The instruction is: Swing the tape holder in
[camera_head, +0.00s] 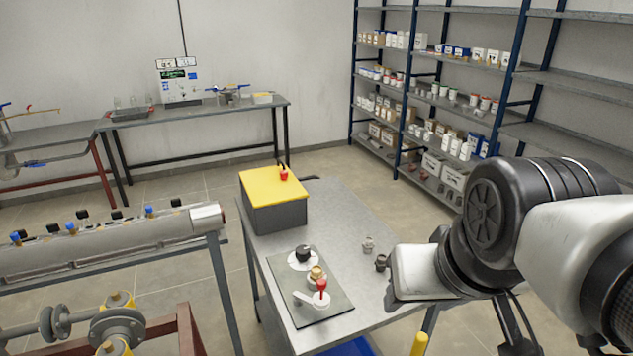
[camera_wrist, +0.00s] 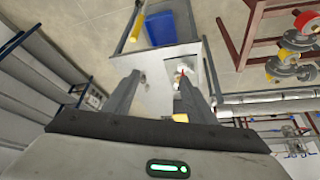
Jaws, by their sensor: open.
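I cannot pick out the tape holder for certain. On the metal table (camera_head: 350,222) a grey mat (camera_head: 338,302) carries a black knobbed part on a white disc (camera_head: 301,262), a brass-coloured part (camera_head: 317,273), and a white piece (camera_head: 312,299) with a red top. My gripper (camera_wrist: 162,74) is open and empty in the wrist view, its fingers apart with the tabletop beyond them. The white and red parts show small by the right finger. In the head view my arm covers the table's right side, and the fingers cannot be made out clearly.
A grey box with a yellow lid (camera_head: 273,183) stands at the table's back. Two small fittings, one grey (camera_head: 368,245) and one dark (camera_head: 381,262), stand near my arm. A pipe rack (camera_head: 110,240) lies left, shelves (camera_head: 440,100) behind. A blue container (camera_wrist: 170,24) is below the table.

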